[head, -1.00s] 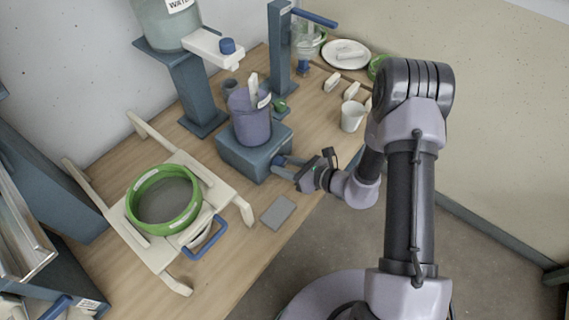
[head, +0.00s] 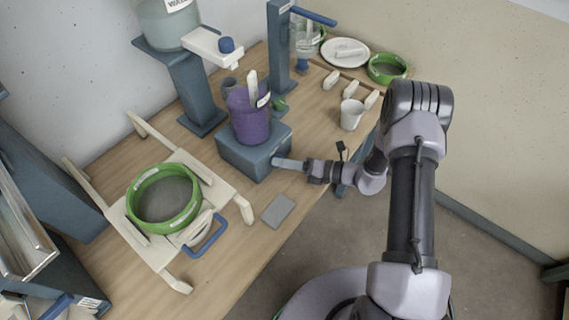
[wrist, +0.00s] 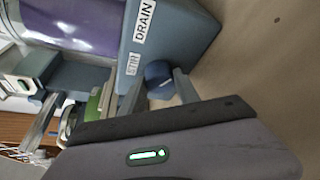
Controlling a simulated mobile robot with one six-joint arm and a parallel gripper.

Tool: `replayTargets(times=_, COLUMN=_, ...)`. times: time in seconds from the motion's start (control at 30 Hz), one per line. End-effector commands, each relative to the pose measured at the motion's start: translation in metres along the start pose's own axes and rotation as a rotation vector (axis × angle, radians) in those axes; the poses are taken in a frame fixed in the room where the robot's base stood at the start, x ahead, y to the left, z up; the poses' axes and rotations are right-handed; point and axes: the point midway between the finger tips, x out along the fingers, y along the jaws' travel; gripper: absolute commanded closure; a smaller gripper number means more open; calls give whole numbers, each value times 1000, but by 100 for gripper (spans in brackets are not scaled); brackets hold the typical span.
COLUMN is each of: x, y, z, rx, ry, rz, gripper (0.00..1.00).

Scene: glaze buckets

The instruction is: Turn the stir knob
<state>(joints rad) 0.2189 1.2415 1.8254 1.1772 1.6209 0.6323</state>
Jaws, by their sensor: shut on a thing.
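The blue stir knob (wrist: 158,72) shows in the wrist view on the front of a blue-grey box, beside a STIR label (wrist: 133,64). My gripper (wrist: 160,88) is shut on the knob, one finger on each side. In the head view my gripper (head: 285,163) reaches the front of the box (head: 262,160) from the right, and the knob itself is hard to make out there. A purple bucket (head: 249,124) stands upright on the box with a pale paddle (head: 252,88) in it.
A DRAIN label (wrist: 145,20) is next to the STIR label. A pale stand with a green-rimmed sieve (head: 145,222) is at the left. A white cup (head: 351,114) stands behind my gripper. A flat grey block (head: 278,210) lies near the table's front edge.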

Motion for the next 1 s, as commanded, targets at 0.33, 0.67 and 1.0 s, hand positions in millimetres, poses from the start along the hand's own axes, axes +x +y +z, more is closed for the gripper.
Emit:
replayTargets(times=0.33, x=0, y=-2, z=0, rx=147, ry=-1, rz=60, gripper=100)
replayTargets(times=0.67, x=0, y=-1, z=0, rx=186, ry=-1, rz=77, gripper=100)
replayTargets(times=1.0, x=0, y=-1, z=0, rx=186, ry=-1, rz=77, gripper=59)
